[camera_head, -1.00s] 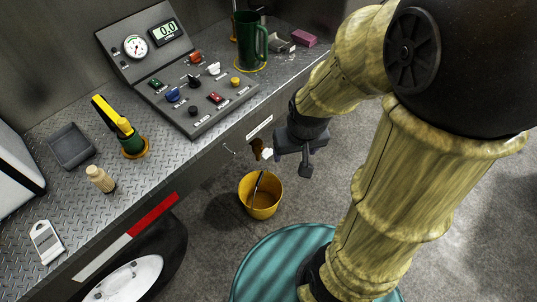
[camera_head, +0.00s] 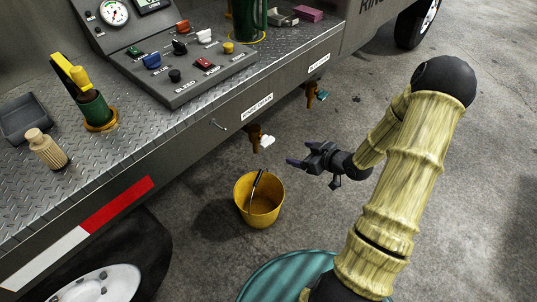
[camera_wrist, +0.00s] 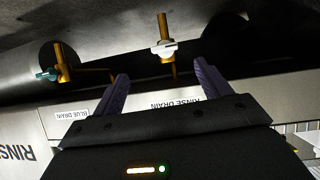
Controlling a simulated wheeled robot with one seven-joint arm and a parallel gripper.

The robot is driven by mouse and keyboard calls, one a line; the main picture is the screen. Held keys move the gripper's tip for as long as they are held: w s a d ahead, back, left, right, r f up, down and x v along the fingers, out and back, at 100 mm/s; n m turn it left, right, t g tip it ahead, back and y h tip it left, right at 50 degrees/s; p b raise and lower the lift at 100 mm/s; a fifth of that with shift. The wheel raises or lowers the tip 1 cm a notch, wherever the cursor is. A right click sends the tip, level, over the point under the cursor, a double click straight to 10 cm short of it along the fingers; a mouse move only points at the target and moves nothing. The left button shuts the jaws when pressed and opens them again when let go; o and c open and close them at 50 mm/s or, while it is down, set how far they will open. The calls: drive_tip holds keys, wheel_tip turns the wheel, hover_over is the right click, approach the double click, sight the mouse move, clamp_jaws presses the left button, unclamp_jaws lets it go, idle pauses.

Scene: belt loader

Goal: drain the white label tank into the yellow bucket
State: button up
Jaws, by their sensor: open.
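The white-handled drain valve (camera_head: 264,140) hangs under the truck bed edge, below the "RINSE DRAIN" label (camera_head: 257,107). It also shows in the wrist view, where its white handle (camera_wrist: 166,49) lies crosswise beyond my fingers. The yellow bucket (camera_head: 243,207) stands on the floor below this valve, with a thin dark-tipped rod at its rim. No stream of liquid shows. My gripper (camera_head: 300,154) is open and empty, to the right of the white valve and apart from it. In the wrist view my gripper (camera_wrist: 161,75) has its fingers spread, aimed toward the valve.
A teal-handled valve (camera_head: 319,94) hangs farther right under the "BLUE DRAIN" label (camera_head: 319,64); it shows at left in the wrist view (camera_wrist: 58,70). A control panel (camera_head: 182,75) stands on the bed. A teal round object (camera_head: 275,281) is at the bottom. Floor on the right is clear.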

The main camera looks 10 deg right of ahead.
sight(270, 143)
wheel_tip(270, 143, down, 6)
drive_tip(key=s+d+t+y+b, duration=0.1)
drive_tip(key=t+y+b, duration=0.3)
drive_tip(key=b, duration=0.1)
drive_tip(key=shift+s+d+r, duration=0.2)
drive_tip(key=shift+s+d, duration=0.15)
drive_tip(key=shift+s, duration=0.05)
drive_tip(key=b+x, duration=0.3)
drive_tip(key=x, duration=1.4)
drive_tip(key=shift+w+a+r, duration=0.15)
drive_tip(key=shift+r, duration=0.05)
drive_tip(key=c, duration=1)
